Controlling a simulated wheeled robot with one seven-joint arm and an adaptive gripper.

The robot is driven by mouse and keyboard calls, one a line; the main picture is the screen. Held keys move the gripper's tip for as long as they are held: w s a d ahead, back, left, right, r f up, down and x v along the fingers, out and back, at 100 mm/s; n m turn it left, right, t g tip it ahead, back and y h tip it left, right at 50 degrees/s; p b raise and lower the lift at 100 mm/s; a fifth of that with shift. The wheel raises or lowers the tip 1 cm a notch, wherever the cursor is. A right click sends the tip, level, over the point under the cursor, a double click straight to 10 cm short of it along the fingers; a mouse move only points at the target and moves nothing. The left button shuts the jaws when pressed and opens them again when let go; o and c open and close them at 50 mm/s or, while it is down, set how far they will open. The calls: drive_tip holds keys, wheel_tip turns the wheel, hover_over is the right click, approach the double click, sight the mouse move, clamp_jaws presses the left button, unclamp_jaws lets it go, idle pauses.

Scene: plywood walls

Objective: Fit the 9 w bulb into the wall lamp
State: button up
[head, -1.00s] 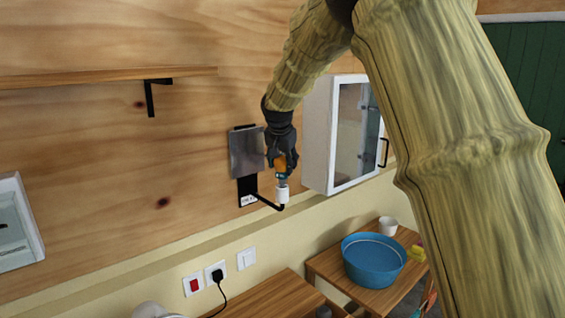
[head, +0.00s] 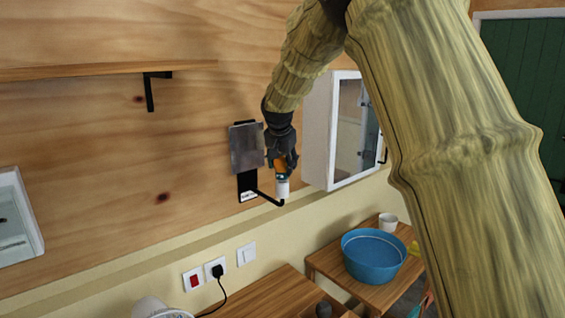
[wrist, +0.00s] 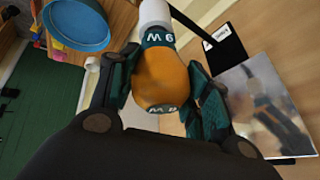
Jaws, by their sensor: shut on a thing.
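My gripper (head: 282,160) is shut on the orange 9 W bulb (wrist: 160,78), which has a dark teal band with "9 W" lettering. The bulb also shows in the head view (head: 280,164), between the fingers. The wall lamp has a black backplate (head: 246,186), a grey metal plate (head: 247,149), a black arm and a white socket (head: 282,188). The bulb is right above the socket, in line with it. In the wrist view the bulb's banded end meets the white socket (wrist: 155,14). I cannot tell how deep the bulb sits, as its base is hidden.
A white glass-door cabinet (head: 318,135) hangs close to the right of my gripper. A wooden shelf (head: 100,71) is at upper left. Below are wall switches (head: 246,254), a plugged-in cable (head: 217,272), and a wooden table with a blue basin (head: 373,262) and white cup (head: 388,222).

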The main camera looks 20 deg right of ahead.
drive_tip(key=shift+f, duration=0.65)
drive_tip(key=o, duration=1.1)
drive_tip(key=shift+r, duration=0.1)
drive_tip(key=v, duration=1.2)
drive_tip(key=shift+a, duration=0.15)
